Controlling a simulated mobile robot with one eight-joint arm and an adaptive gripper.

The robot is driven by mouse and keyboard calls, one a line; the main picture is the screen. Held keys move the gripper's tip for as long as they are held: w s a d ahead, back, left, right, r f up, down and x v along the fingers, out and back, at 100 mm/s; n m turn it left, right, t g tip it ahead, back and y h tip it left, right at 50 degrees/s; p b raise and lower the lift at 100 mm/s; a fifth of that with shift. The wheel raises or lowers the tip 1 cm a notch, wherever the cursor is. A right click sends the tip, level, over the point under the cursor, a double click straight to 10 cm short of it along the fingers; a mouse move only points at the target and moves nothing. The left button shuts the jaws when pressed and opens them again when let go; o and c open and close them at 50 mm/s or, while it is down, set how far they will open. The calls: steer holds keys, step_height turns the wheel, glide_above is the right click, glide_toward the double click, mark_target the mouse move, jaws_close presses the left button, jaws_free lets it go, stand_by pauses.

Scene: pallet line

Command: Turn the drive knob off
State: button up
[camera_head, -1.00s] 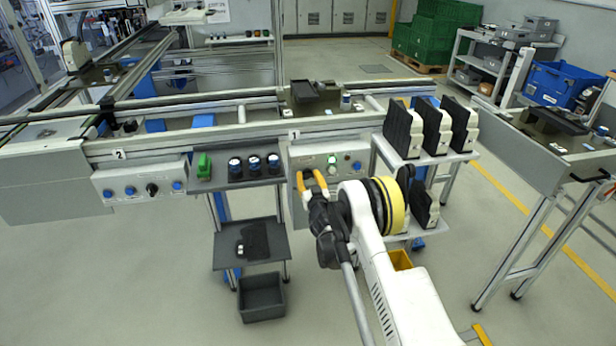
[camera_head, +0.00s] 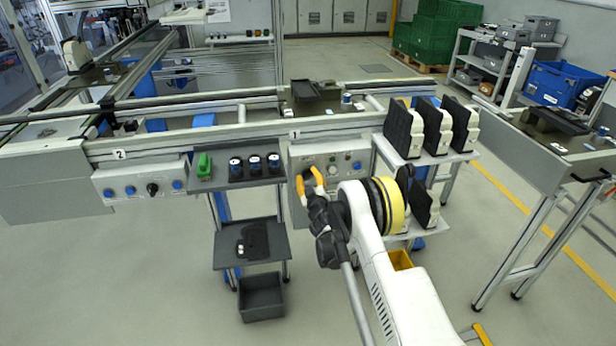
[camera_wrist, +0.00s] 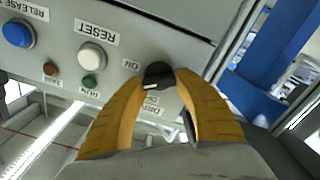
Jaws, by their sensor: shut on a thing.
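The drive knob (camera_wrist: 158,75) is black with a pale mark on its lower left edge, on a grey control panel in the wrist view. An ON label lies to its left and a DRIVE label, with smaller text that looks like OFF, just below it. My gripper (camera_wrist: 157,78) has its yellow fingers closed around the knob from both sides. In the head view my gripper (camera_head: 309,180) is at the lower left of the station 1 panel (camera_head: 305,158), and it hides the knob there.
The same panel carries a white RESET button (camera_wrist: 92,57), a blue release button (camera_wrist: 18,33), a red lamp (camera_wrist: 51,70) and a dark green RUN lamp (camera_wrist: 89,82).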

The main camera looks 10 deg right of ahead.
steer(key=n, duration=0.5)
steer(key=shift+a+n, duration=0.1)
steer(key=shift+n, duration=0.2)
steer(key=n, duration=0.5)
steer(key=shift+f+n, duration=0.2)
steer(key=shift+n, duration=0.2)
steer(key=o, duration=1.2)
steer(key=shift+c, duration=0.2)
steer(key=s, duration=0.7)
steer(key=shift+s, duration=0.25)
